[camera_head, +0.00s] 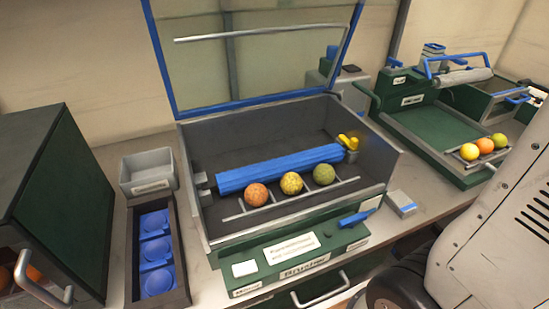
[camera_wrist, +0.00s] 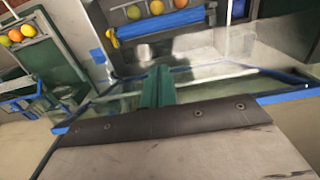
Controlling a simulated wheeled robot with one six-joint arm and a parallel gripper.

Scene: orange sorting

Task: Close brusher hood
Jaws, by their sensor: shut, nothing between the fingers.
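The brusher (camera_head: 290,250) is a green and dark grey open box labelled at the front, in the middle of the head view. Its hood (camera_head: 255,60), a clear panel in a blue frame with a grey handle bar (camera_head: 255,30), stands raised at the back. Inside lie a blue roller (camera_head: 280,169) and three fruits on a rack (camera_head: 290,199). In the wrist view the picture is turned over: the roller (camera_wrist: 160,28) is at the top and the hood's blue frame (camera_wrist: 285,96) runs below. My gripper (camera_wrist: 158,72) shows green fingers, shut and empty, overlapping the hood in view. Contact cannot be told.
A green machine (camera_head: 430,130) with three fruits stands at the right. A grey bin (camera_head: 148,172) and a tray of blue cups (camera_head: 157,250) are at the left, beside a dark cabinet (camera_head: 55,190). A small grey-blue box (camera_head: 400,204) sits at the brusher's right corner.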

